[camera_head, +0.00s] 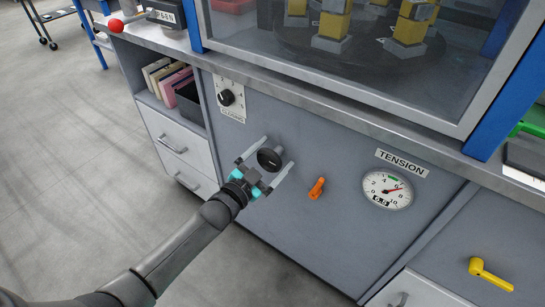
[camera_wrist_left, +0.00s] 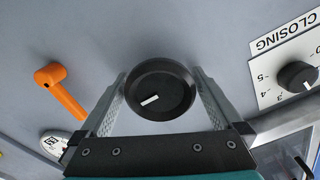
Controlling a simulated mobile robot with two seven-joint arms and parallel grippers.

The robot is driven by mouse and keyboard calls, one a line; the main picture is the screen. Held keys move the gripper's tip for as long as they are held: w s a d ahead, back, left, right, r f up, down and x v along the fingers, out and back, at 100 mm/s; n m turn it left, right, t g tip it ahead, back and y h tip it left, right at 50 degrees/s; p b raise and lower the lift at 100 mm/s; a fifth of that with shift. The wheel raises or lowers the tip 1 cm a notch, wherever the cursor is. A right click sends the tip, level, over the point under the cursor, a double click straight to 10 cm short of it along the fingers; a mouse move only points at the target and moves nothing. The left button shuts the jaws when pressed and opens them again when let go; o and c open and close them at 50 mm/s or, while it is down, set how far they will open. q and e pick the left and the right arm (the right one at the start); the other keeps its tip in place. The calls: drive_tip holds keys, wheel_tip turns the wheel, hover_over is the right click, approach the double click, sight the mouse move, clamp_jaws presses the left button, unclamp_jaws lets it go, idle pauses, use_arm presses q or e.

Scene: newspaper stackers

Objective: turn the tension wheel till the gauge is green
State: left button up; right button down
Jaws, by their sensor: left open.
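The tension wheel is a round black knob (camera_head: 269,158) on the grey front panel. In the left wrist view the wheel (camera_wrist_left: 160,89) shows a white mark pointing to the lower left. My left gripper (camera_head: 278,151) is open, with one finger on each side of the wheel; I cannot tell whether they touch it. The white tension gauge (camera_head: 387,191) sits to the right under a TENSION label (camera_head: 402,163). My right gripper is not in view.
An orange lever (camera_head: 316,188) stands out between wheel and gauge. A closing dial (camera_head: 227,98) is to the upper left. The counter edge (camera_head: 330,106) and a glazed housing are above. A yellow handle (camera_head: 489,272) is at lower right. Open floor lies to the left.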

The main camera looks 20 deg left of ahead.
use_arm(q)
drive_tip(key=shift+c, duration=0.2)
drive_tip(key=c, duration=1)
drive_tip(key=shift+c, duration=0.2)
